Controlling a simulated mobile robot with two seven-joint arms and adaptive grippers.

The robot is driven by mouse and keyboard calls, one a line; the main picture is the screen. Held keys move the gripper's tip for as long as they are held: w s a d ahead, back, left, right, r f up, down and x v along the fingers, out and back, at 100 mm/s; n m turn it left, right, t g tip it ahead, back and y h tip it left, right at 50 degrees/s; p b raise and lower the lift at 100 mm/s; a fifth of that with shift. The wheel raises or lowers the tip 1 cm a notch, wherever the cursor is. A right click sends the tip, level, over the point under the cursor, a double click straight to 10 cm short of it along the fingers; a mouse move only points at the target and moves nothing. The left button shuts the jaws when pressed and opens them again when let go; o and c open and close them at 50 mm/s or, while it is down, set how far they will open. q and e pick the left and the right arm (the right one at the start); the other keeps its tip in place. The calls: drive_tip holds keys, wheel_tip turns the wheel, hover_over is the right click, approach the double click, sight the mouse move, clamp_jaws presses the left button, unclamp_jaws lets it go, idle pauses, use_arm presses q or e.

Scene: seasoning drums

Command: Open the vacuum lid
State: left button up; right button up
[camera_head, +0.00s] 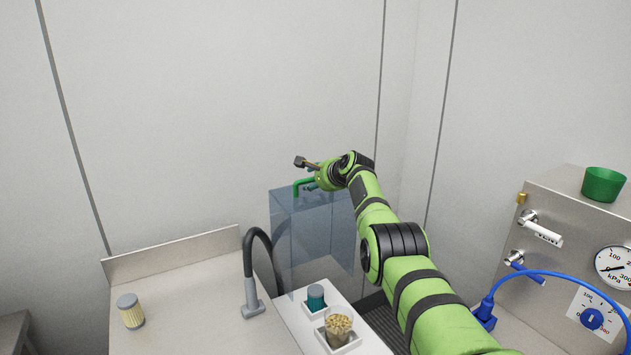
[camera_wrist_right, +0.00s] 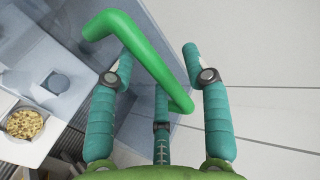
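The vacuum lid (camera_head: 316,232) looks like a clear, bluish box standing behind the white tray. A green bent handle (camera_head: 299,188) sticks up from its top. My right gripper (camera_head: 312,177) is at the handle, reaching in from the right. In the right wrist view the green handle (camera_wrist_right: 148,58) runs between the spread teal fingers of the gripper (camera_wrist_right: 160,68). The fingers look open and are not closed on the bar. Whether any finger touches it I cannot tell. My left gripper is not in view.
A white tray (camera_head: 291,319) holds a teal-filled jar (camera_head: 316,297) and a cup of beige pieces (camera_head: 338,325). A grey curved hose (camera_head: 249,262) stands left of it. A shaker (camera_head: 130,311) sits on the counter. A gauge panel (camera_head: 568,215) with a green bowl (camera_head: 603,184) stands right.

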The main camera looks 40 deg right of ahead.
drive_tip(key=shift+s+d, duration=0.1)
drive_tip(key=shift+s+r, duration=0.2)
drive_tip(key=shift+s, duration=0.15)
drive_tip(key=v, duration=1.1)
drive_tip(key=shift+a, duration=0.25)
